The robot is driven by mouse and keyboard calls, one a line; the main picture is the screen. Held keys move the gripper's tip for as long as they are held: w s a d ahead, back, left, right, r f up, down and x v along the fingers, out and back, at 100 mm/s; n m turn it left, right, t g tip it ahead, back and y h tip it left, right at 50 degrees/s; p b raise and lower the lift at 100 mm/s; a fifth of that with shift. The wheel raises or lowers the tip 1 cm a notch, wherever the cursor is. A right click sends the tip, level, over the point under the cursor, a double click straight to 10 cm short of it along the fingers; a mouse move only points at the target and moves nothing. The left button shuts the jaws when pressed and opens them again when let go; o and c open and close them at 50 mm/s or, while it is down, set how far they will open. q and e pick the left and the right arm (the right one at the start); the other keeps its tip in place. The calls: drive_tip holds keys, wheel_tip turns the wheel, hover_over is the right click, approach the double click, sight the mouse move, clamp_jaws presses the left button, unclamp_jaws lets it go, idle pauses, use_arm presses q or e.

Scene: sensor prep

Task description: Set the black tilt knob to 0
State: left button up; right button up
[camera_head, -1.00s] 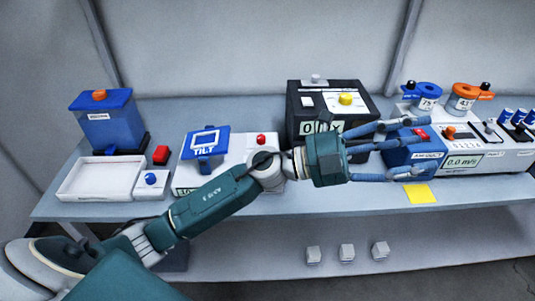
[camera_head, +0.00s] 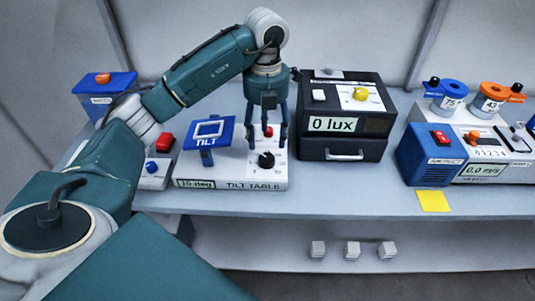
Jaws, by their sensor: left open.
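The black tilt knob (camera_head: 266,160) sits on the front right of the white tilt table box (camera_head: 240,183), with a ring of small marks around it. The box's display (camera_head: 195,183) reads 10 deg. A blue tilt plate (camera_head: 208,133) stands on the box's left part. My left gripper (camera_head: 266,143) points down over the box's right part, its fingers apart and just above and behind the knob. I cannot tell whether a finger touches the knob. A red button (camera_head: 268,131) shows between the fingers. My right gripper is out of view.
A black box (camera_head: 345,145) reading 0 lux stands close to the right of the tilt table. A blue and white air duct unit (camera_head: 430,160) is farther right. A yellow note (camera_head: 433,200) lies at the table's front edge. A red button block (camera_head: 165,142) is at left.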

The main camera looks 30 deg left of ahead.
sight(267, 157)
use_arm(q)
wheel_tip(267, 157, down, 8)
drive_tip(key=shift+f+p, duration=0.1)
drive_tip(key=shift+p, duration=0.7)
drive_tip(key=shift+c, duration=0.3)
drive_tip(key=c, duration=1.1)
